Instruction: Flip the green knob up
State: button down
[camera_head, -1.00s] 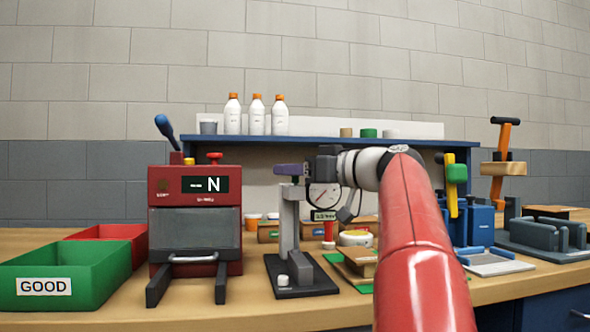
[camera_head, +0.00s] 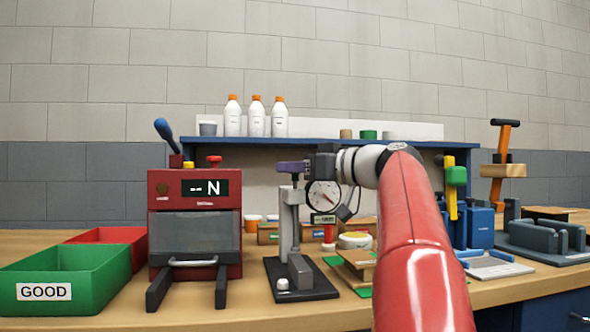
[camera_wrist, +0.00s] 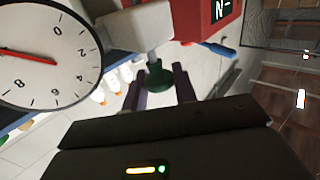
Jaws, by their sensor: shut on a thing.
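The green knob (camera_wrist: 158,75) shows in the wrist view at the end of a short pale stem, beside the white dial gauge (camera_wrist: 45,55). My gripper (camera_wrist: 160,88) has its two purple fingers on either side of the knob and is shut on it. In the head view my gripper (camera_head: 291,167) is at the top of the grey gauge stand (camera_head: 289,222), and its fingers hide the knob there. The dial gauge also shows in the head view (camera_head: 323,194), just below my wrist.
A red press (camera_head: 195,215) with a display stands left of the gauge stand. A green bin (camera_head: 65,280) marked GOOD is at the far left. White bottles (camera_head: 256,117) stand on the blue shelf behind. Yellow and orange toggle clamps stand at the right.

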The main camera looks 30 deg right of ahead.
notch_tip(320, 180, up, 4)
jog(key=p, duration=0.3)
jog(key=shift+r, duration=0.25)
jog(key=c, duration=1.1)
grip_release()
jog(key=shift+s+d+f, duration=0.1)
jog(key=shift+s, duration=0.1)
jog(key=b+v, duration=0.1)
jog(key=v, duration=0.6)
jog(key=shift+s, duration=0.2)
jog(key=shift+d, duration=0.1)
